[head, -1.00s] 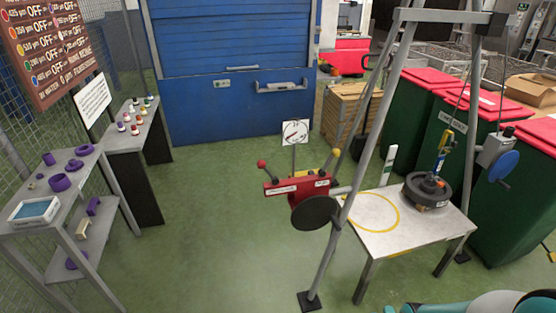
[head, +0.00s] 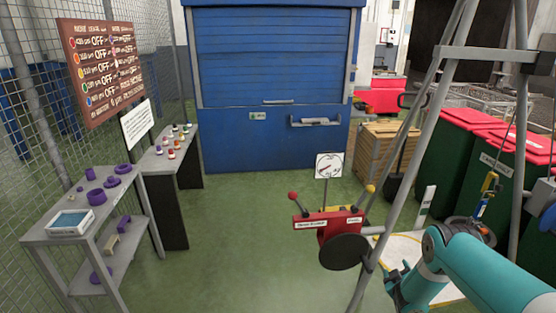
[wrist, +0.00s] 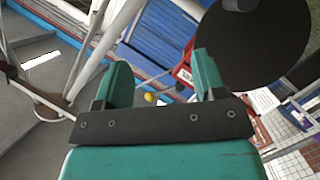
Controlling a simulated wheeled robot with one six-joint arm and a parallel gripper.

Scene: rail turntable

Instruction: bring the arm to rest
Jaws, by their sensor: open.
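My arm, teal with grey joints, reaches in from the lower right of the head view. My gripper (head: 396,284) is at its end, low in the picture, just right of a grey frame leg and in front of the white table. In the wrist view my gripper (wrist: 162,76) shows two teal fingers spread apart with nothing between them. A dark round disc (wrist: 262,45) and part of a red box (wrist: 184,74) show beyond the fingers, at the upper right. I cannot tell how far they are from the fingers.
A red lever box (head: 328,222) with a black disc (head: 344,252) is mounted by the grey A-frame (head: 404,135). My arm partly covers the white table (head: 405,246). Grey shelves (head: 50,240) stand at the left. The green floor (head: 235,240) between is clear.

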